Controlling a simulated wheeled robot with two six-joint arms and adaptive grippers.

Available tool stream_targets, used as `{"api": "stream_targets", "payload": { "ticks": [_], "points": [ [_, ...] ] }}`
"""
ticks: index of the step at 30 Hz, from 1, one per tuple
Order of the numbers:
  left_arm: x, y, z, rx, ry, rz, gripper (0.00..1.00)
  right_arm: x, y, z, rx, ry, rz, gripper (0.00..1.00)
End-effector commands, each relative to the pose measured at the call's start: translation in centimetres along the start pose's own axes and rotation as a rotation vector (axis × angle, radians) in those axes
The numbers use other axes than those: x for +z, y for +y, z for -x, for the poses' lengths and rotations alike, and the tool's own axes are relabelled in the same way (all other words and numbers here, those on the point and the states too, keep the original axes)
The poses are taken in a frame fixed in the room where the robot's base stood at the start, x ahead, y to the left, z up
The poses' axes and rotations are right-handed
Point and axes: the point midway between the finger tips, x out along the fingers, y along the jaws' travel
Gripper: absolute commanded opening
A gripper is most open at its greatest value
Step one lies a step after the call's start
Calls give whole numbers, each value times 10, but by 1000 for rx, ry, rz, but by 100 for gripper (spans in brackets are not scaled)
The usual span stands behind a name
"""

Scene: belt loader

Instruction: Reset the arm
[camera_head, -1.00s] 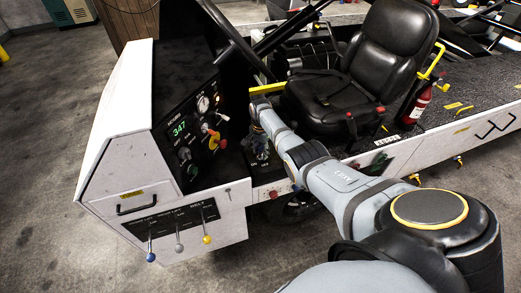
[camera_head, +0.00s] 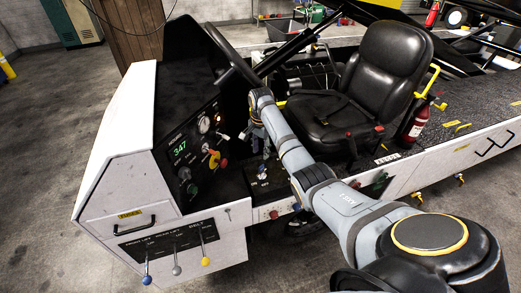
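My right arm reaches in from the lower right across the belt loader's driver area. Its wrist is bent down in front of the seat. My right gripper (camera_head: 262,146) points down above the small black control box (camera_head: 268,181) between the console and the seat. The gripper is small, dark and partly hidden by its wrist, so its finger opening cannot be made out. I see nothing clearly held in it. My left gripper is not in view.
The white console (camera_head: 118,180) carries a dark panel with a green 347 display (camera_head: 180,148), and levers (camera_head: 177,270) below.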

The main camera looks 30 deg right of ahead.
Motion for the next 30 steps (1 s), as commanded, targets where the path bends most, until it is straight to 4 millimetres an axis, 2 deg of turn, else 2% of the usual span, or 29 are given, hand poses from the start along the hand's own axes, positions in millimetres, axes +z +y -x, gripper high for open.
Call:
{"api": "stream_targets", "payload": {
  "ticks": [8, 11, 13, 17, 18, 20, 24, 30],
  "points": [
    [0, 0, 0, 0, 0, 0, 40, 1, 0, -2, 0, 1, 4, 38],
    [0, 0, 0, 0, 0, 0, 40, 8, 7, -16, 0, 18, 65, 38],
    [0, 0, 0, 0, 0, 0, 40, 21, 19, -37, -4, 47, 169, 38],
    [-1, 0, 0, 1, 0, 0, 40, 62, 60, -81, -25, 117, 470, 38],
    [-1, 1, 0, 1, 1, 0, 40, 77, 77, -91, -34, 136, 567, 38],
    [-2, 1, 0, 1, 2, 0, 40, 98, 101, -100, -48, 164, 702, 38],
    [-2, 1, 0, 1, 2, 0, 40, 135, 147, -103, -76, 211, 933, 38],
    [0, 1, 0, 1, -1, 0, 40, 168, 194, -90, -104, 259, 1136, 38]
  ]
}}
